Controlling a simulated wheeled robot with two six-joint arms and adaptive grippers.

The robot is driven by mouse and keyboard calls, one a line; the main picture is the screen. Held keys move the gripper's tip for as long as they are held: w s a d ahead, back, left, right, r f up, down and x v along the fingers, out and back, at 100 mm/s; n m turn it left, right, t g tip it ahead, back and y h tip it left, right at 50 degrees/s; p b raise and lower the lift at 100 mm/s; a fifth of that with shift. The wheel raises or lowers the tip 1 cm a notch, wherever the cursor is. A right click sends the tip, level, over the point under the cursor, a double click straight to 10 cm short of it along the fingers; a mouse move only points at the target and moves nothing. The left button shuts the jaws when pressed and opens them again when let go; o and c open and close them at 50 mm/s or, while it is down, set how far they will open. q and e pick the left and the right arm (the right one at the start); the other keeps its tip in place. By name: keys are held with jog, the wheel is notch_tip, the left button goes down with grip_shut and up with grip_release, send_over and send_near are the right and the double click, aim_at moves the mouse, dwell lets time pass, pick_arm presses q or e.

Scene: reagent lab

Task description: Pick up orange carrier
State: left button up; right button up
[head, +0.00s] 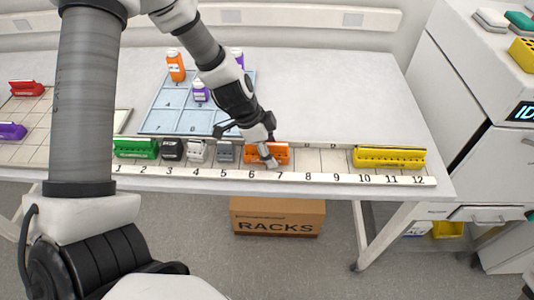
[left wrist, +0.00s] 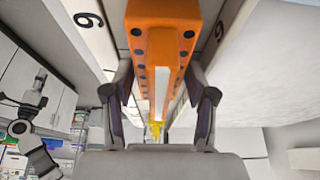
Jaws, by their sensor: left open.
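The orange carrier (head: 280,154) sits in the numbered rail at slots 6 and 7, upright, partly hidden by my gripper in the head view. In the left wrist view the orange carrier (left wrist: 163,50) runs away from the camera between my two fingers. My left gripper (head: 267,150) is at the carrier, coming from above and behind. In the left wrist view my left gripper (left wrist: 160,105) is open, with a finger on each side of the carrier and small gaps visible. My right gripper is not in view.
In the rail (head: 330,177), green (head: 136,149), black (head: 172,150), white (head: 197,151) and grey (head: 225,152) carriers stand left of the orange one. A yellow carrier (head: 388,157) stands at slots 10 to 12. Slots 8 and 9 are empty. A blue mat (head: 160,117) with bottles lies behind.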

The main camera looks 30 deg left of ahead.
pick_arm(q)
jog(key=c, duration=1)
jog(key=shift+r, duration=0.1)
